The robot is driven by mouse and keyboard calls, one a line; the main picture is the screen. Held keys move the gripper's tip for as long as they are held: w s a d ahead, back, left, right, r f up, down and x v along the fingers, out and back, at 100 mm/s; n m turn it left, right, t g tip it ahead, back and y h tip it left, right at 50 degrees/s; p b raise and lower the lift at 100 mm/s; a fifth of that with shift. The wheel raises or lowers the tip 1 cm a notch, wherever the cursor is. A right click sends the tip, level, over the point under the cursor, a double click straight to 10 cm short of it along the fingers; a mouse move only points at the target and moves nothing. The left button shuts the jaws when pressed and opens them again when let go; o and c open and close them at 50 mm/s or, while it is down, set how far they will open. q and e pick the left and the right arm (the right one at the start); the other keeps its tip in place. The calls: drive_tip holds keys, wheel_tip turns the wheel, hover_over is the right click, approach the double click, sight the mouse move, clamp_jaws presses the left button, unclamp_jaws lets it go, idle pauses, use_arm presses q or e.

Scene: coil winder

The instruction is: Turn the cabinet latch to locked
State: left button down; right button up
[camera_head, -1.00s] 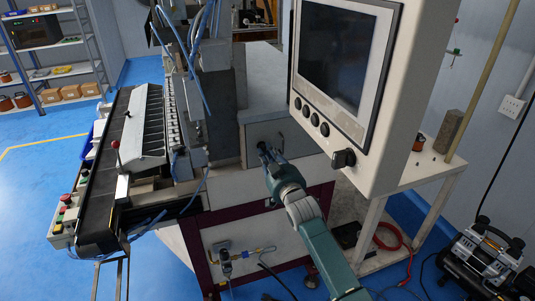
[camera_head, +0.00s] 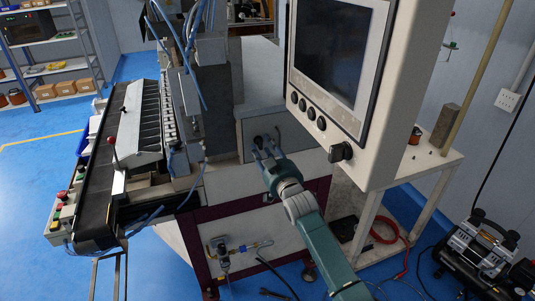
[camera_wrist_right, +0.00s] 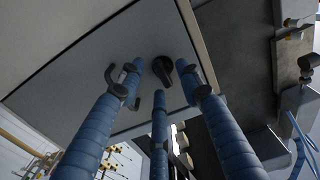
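The cabinet latch (camera_wrist_right: 163,70) is a small black knob on a grey panel. In the right wrist view its handle points down and slightly right. In the head view the grey cabinet panel (camera_head: 240,135) faces me below the screen, and the latch is partly hidden by my fingers. My right gripper (camera_head: 266,148) is at the panel with its blue fingers spread. In the wrist view the right gripper (camera_wrist_right: 160,82) has fingertips around the latch on several sides, with visible gaps; I cannot tell whether any fingertip touches it. My left gripper is not in view.
A large screen box (camera_head: 338,75) with black knobs hangs just right of and above my right arm. A belt conveyor (camera_head: 100,190) is at left. A white side table (camera_head: 425,165) and a compressor (camera_head: 480,250) are at right. Blue floor is free at far left.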

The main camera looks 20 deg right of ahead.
drive_tip(key=s, duration=1.1)
drive_tip(key=shift+s+d, duration=0.25)
drive_tip(key=shift+s, duration=0.15)
drive_tip(key=shift+f, duration=0.15)
drive_tip(key=s+f+g, duration=0.3)
drive_tip(key=s+f, duration=0.2)
drive_tip(key=f, duration=0.8)
drive_tip(key=s+a+f+g, duration=0.15)
drive_tip(key=s+f, duration=0.35)
drive_tip(key=f, duration=0.8)
drive_tip(key=s+f+g, duration=0.4)
drive_tip(key=f, duration=0.9)
drive_tip(key=s+f+n+g, duration=0.1)
drive_tip(key=s+f+g, duration=0.1)
drive_tip(key=s+f, duration=0.7)
drive_tip(key=s+f+g, duration=0.2)
drive_tip(key=s+f, duration=0.5)
drive_tip(key=s, duration=0.5)
drive_tip(key=s+f+g, duration=0.2)
drive_tip(key=s+f, duration=0.2)
drive_tip(key=s, duration=0.7)
drive_tip(key=s+d+f+g+b, duration=0.1)
drive_tip(key=s+f+g, duration=0.1)
drive_tip(key=s, duration=0.9)
drive_tip(key=shift+s+d+f+n+h, duration=0.2)
drive_tip(key=shift+s+f+n+h, duration=0.15)
drive_tip(key=shift+f, duration=0.55)
